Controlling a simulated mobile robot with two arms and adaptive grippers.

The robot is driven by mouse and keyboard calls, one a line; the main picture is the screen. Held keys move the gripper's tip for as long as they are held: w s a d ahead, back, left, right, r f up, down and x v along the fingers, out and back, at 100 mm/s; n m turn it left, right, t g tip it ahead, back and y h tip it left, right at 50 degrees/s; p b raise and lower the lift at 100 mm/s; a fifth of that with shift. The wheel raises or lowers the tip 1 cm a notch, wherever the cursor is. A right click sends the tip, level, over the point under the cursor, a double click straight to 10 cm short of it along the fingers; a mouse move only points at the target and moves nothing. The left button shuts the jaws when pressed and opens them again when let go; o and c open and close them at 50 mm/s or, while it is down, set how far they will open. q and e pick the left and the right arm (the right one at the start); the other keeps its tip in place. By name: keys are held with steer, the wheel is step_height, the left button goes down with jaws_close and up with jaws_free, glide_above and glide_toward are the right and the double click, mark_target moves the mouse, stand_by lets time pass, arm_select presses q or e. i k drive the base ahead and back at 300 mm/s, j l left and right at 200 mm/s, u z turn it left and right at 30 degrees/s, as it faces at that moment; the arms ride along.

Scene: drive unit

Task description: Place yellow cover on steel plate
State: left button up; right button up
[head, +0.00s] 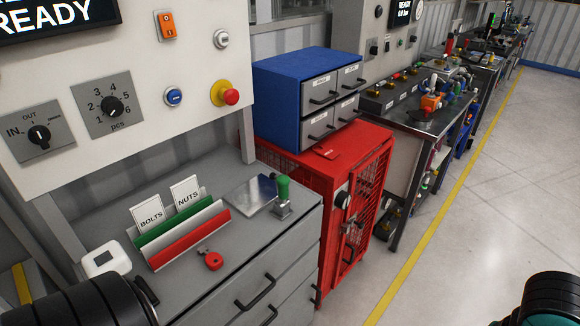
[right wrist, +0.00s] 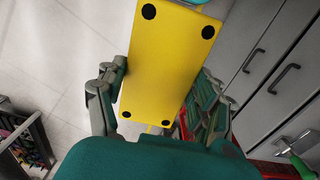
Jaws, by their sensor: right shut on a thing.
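The yellow cover (right wrist: 172,60) is a flat rectangular panel with black round spots at its corners. In the right wrist view my right gripper (right wrist: 165,92) has a finger on each side of it and is shut on it. The steel plate (head: 252,194) lies on the grey cabinet top in the head view, and nothing covers it. A green-handled clamp (head: 283,192) stands at its right edge. The cover does not show in the head view, where only a black and teal part of my right arm is at the lower right. My left gripper is not visible; only a black arm part shows lower left.
A rack (head: 185,236) with bolts and nuts labels, a red knob-like part (head: 213,261) and a white device (head: 105,262) stand on the grey cabinet top (head: 262,246). A red cabinet (head: 322,183) carries a blue drawer unit (head: 290,70). The floor at right is clear.

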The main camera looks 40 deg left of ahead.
mark_target(256, 193)
steer(key=i+u, duration=0.1)
steer(key=i, duration=0.55)
steer(key=i+l, duration=0.15)
steer(key=i, duration=0.5)
steer(key=i+u, duration=0.15)
steer(key=i, duration=0.45)
steer(key=i+l+u, duration=0.1)
steer(key=u, duration=2.15)
